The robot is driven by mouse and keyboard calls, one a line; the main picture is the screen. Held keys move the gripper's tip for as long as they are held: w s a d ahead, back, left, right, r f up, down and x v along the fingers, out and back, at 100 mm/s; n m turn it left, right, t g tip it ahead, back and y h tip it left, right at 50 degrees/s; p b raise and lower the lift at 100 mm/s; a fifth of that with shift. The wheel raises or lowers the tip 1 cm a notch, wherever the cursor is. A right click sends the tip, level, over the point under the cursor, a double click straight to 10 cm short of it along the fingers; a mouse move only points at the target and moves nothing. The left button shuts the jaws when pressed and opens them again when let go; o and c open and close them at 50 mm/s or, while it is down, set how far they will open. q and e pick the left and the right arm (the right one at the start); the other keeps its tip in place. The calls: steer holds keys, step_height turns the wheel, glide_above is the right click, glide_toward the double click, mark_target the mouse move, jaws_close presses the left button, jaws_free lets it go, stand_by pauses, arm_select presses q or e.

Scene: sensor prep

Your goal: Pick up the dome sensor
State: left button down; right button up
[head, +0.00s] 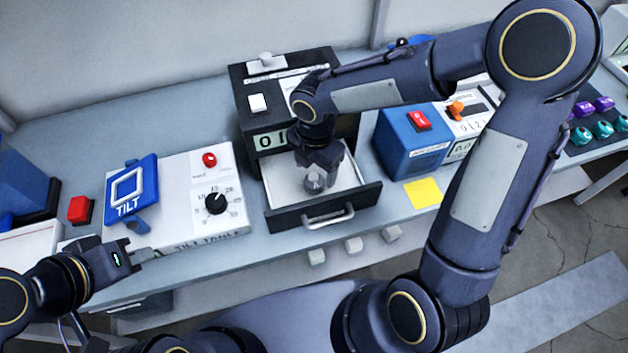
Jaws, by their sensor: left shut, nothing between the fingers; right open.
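The dome sensor (314,182) looks like a small grey rounded piece inside the open drawer (280,191) of the black box. My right gripper (318,172) reaches down into the drawer from above, its open fingers at the sensor. I cannot tell whether the fingers touch it, and they hide part of it. My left gripper (146,253) is shut and empty, in front of the tilt table (178,198) at the left.
The black box (246,90) with a display stands behind the drawer. A blue box (400,146) with a red switch and a yellow note (423,192) are to its right. A red button (80,209) is at the left. My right arm crosses above the right side.

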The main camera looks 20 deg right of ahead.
mark_target(314, 177)
step_height(314, 177, down, 4)
steer(key=shift+a+f, duration=0.1)
steer(key=shift+w, duration=0.1)
steer(key=c, duration=1.1)
